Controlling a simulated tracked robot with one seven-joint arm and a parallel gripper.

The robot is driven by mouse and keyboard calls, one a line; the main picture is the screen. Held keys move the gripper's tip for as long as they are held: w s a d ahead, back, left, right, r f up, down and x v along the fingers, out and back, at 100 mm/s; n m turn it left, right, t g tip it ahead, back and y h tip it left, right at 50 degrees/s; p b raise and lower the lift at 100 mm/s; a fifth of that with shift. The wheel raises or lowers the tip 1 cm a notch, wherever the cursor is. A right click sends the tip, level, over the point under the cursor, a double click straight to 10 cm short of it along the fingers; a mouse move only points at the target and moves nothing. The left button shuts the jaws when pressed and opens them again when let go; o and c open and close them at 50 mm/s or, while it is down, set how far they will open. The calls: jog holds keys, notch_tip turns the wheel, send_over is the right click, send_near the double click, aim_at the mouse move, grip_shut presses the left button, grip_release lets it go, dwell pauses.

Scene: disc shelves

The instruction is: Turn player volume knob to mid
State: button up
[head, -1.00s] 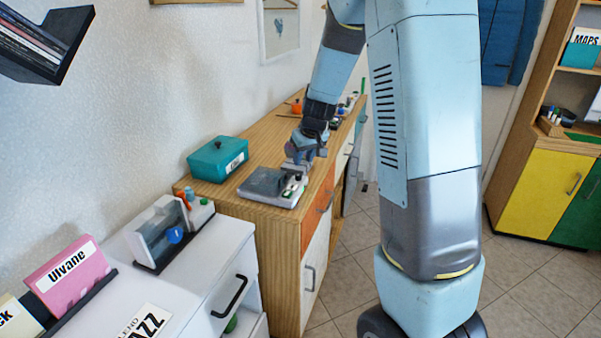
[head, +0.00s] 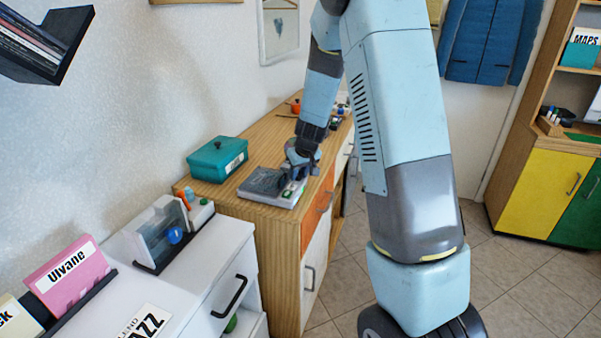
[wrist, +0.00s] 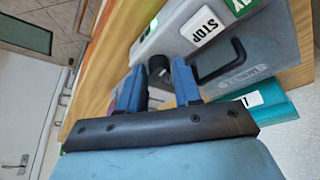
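The player (head: 268,186) is a flat grey box with a dark lid on the near end of the wooden sideboard. A round black knob (wrist: 158,68) sits near the panel's end. My gripper (wrist: 157,76) has its two blue fingers apart, with the knob in line between the fingertips. I cannot tell if the fingers touch it. In the head view, my gripper (head: 300,172) is over the player's right side and hides the knob.
A teal lidded box (head: 217,158) stands behind the player. Small items lie at the sideboard's far end. A white cabinet (head: 205,262) with a clear-fronted device stands nearer, and a yellow and green cupboard (head: 545,190) stands at right. Floor between is open.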

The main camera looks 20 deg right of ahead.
grip_shut()
jog(key=shift+d, duration=0.3)
jog(key=shift+a, duration=0.25)
jog(key=shift+m, duration=0.3)
jog(key=shift+a+m+h, duration=0.2)
jog(key=shift+m+h, duration=0.4)
jog(key=shift+m, duration=0.5)
jog(key=m+h, duration=0.2)
jog(key=m, duration=0.3)
jog(key=shift+a+m, duration=0.1)
jog(key=shift+m, duration=0.3)
jog(key=m+g+h, duration=0.1)
jog(key=m, duration=0.2)
jog(key=m+g, duration=0.1)
jog(key=m, duration=0.2)
jog(key=shift+w+h, duration=0.2)
jog(key=shift+h, duration=0.2)
jog(key=m+g, duration=0.1)
jog(key=m, duration=0.4)
jog(key=shift+g+h, duration=0.3)
jog(key=shift+g, duration=0.1)
jog(key=shift+m, duration=0.3)
